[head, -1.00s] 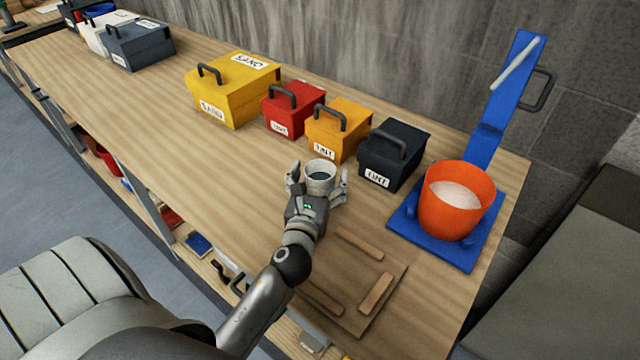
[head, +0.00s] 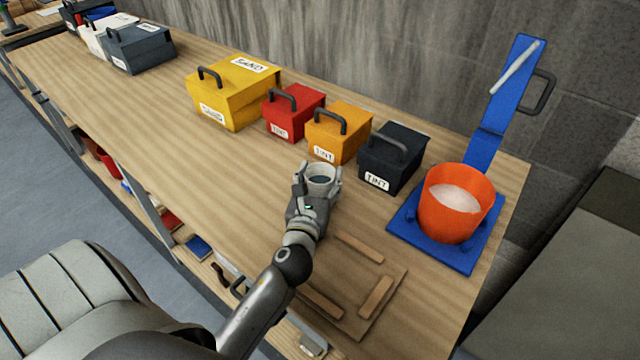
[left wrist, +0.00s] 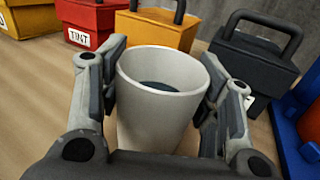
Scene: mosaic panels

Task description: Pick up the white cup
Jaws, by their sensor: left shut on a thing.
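The white cup (head: 321,177) stands upright on the wooden bench, in front of the orange tint box. Dark contents show inside it. My left gripper (head: 320,180) is shut on the cup, with one finger on each side. In the left wrist view the cup (left wrist: 160,100) fills the space between the two fingers of my left gripper (left wrist: 163,105). The cup's base is partly hidden, so I cannot tell whether it touches the bench. My right gripper is not in view.
Behind the cup stand a yellow sand box (head: 232,95), a red tint box (head: 292,113), an orange tint box (head: 337,135) and a dark tint box (head: 390,165). An orange bucket (head: 455,215) sits on a blue stand (head: 428,243) at right. A wooden frame board (head: 345,312) lies nearer.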

